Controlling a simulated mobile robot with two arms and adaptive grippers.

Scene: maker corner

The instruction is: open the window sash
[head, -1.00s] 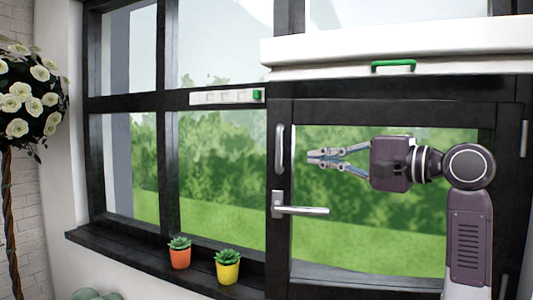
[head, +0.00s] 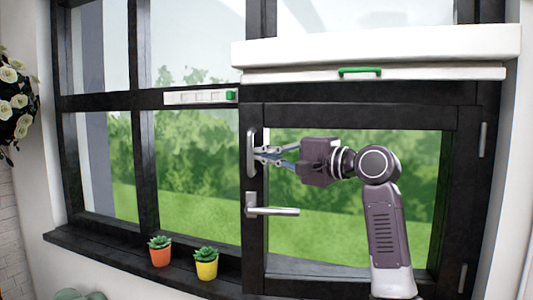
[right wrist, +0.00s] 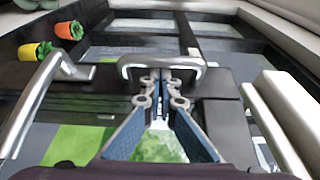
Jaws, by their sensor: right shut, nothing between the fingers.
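The window sash (head: 378,116) is a black-framed pane at the right of the window, and its edge lies along the frame with no gap that I can make out. A silver upright pull handle (head: 251,152) is on its left stile, with a silver lever handle (head: 272,211) lying level below it. My right gripper (head: 258,154) is shut and empty, its fingertips at the pull handle. In the right wrist view the tips (right wrist: 160,76) meet close by the pull handle's bar (right wrist: 160,60). I cannot tell whether they touch it. My left gripper is out of view.
A white box with a green handle (head: 360,71) juts out above the sash. A white strip (head: 200,97) is on the crossbar. An orange pot (head: 160,257) and a yellow pot (head: 206,269) with succulents stand on the black sill (head: 105,248). White roses are at far left.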

